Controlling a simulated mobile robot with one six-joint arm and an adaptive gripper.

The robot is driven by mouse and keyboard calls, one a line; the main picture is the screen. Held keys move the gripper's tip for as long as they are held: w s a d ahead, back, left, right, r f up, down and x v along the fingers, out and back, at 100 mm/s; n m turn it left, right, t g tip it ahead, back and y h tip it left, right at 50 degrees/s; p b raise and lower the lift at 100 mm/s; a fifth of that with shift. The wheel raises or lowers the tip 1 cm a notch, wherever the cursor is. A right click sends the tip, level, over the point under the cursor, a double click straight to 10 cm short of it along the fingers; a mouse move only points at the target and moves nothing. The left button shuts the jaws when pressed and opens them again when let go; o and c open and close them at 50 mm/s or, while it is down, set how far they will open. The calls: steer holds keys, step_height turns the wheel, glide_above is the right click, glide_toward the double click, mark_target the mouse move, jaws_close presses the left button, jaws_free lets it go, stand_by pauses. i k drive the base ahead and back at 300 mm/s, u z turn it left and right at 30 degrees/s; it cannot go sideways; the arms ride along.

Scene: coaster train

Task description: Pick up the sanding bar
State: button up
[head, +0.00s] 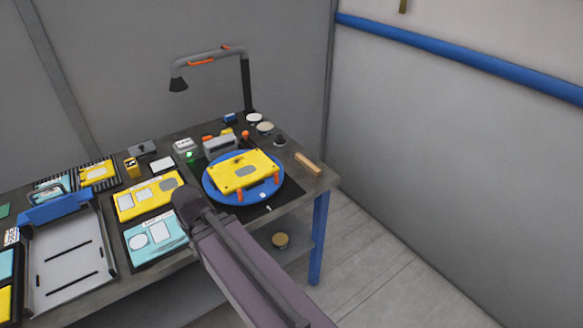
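A short tan bar (308,163), which looks like the sanding bar, lies on the dark workbench (299,194) close to its right end. It lies flat and clear of the things around it, with nothing covering it. My arm reaches in from the bottom of the head view to a dark rounded joint left of the blue disc. My gripper's fingers do not show in this view.
A blue round disc (275,194) carrying a yellow plate (262,174) stands left of the bar. A lamp (246,85) rises at the bench's back. Small round items sit behind the bar. Cards and a grey tray (66,266) fill the left side.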

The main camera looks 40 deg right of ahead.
mark_target(311, 166)
steer(key=u, duration=0.5)
steer(key=k, duration=1.2)
steer(key=z, duration=1.4)
steer(key=i, duration=0.55)
steer(key=u, duration=0.2)
